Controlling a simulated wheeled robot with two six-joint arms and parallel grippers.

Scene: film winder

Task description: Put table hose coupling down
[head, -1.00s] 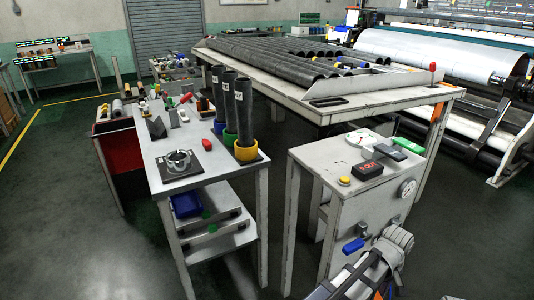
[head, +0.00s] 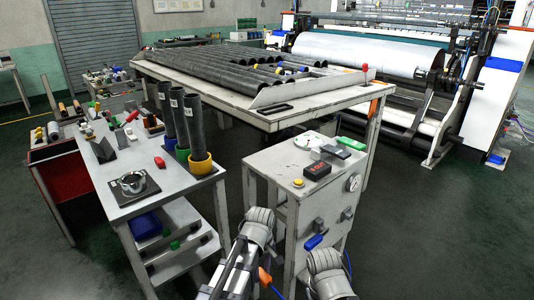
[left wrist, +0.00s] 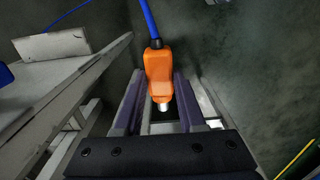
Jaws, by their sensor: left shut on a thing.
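The hose coupling (left wrist: 158,68) is an orange body with a pale metal tip and a blue hose at its far end. In the left wrist view, it sits between the two fingers of my left gripper (left wrist: 158,92), which is shut on it. In the head view, the orange coupling (head: 264,276) shows low in the picture, just right of my left arm and near the lower left side of the grey control stand (head: 275,166). The fingers are not clear there. My right gripper is not in view.
A workbench (head: 140,200) with black tubes in coloured cups stands at left. The roll table (head: 230,98) stands behind, with an orange piece (head: 375,105) at its right corner. A blue handle (head: 313,242) juts from the control stand. The floor at right is open.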

